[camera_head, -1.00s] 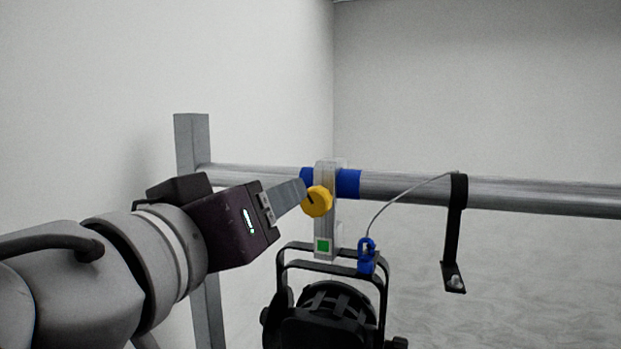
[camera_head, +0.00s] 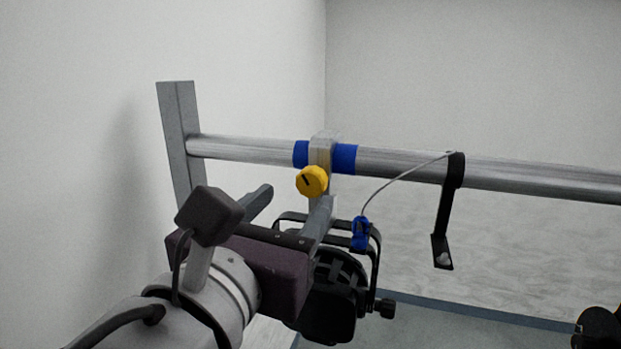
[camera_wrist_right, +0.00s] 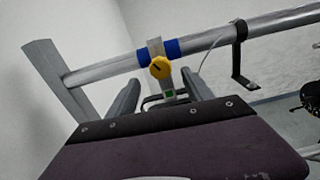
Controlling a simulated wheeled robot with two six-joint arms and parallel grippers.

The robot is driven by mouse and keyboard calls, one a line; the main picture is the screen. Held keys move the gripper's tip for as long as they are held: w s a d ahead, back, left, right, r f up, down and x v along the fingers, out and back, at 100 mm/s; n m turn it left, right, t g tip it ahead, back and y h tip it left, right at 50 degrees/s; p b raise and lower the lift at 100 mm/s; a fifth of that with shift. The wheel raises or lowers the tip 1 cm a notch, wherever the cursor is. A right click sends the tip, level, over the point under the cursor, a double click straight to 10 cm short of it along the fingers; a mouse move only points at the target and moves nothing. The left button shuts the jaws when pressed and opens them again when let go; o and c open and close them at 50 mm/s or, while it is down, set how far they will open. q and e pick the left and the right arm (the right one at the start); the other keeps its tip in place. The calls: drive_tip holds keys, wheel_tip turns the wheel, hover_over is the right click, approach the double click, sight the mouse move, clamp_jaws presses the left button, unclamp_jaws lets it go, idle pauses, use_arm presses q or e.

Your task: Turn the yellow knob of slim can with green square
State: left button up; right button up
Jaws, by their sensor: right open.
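The slim can (camera_head: 330,315) is black and hangs from the rail by a grey clamp (camera_head: 321,152). The round yellow knob (camera_head: 312,181) with a dark slot sits on the front of the clamp; it also shows in the right wrist view (camera_wrist_right: 160,67). The green square (camera_wrist_right: 169,93) shows below the knob in the wrist view; in the head view my right finger hides it. My right gripper (camera_head: 297,194) is open and empty, just below and in front of the knob. In the wrist view the knob appears between its fingers, apart from both. My left gripper is out of view.
A metal rail (camera_head: 400,165) with blue bands runs across from a grey post (camera_head: 180,130). A thin cable with a blue clip (camera_head: 360,236) links the can's yoke to a black bracket (camera_head: 446,210). Another black object (camera_head: 598,328) stands at lower right.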

sight(309, 185)
drive_tip(key=p+x, duration=0.1)
drive_tip(key=x, duration=0.6)
drive_tip(key=shift+d+p, duration=0.15)
drive_tip(key=shift+p, duration=0.15)
drive_tip(key=shift+s, duration=0.1)
drive_tip(key=shift+c, duration=0.3)
clamp_jaws()
drive_tip(key=shift+f+m+b, duration=0.25)
drive_tip(key=shift+m+b, duration=0.55)
drive_tip(key=shift+m, duration=0.6)
drive_tip(key=shift+r, duration=0.2)
drive_tip(key=shift+o, duration=0.3)
unclamp_jaws()
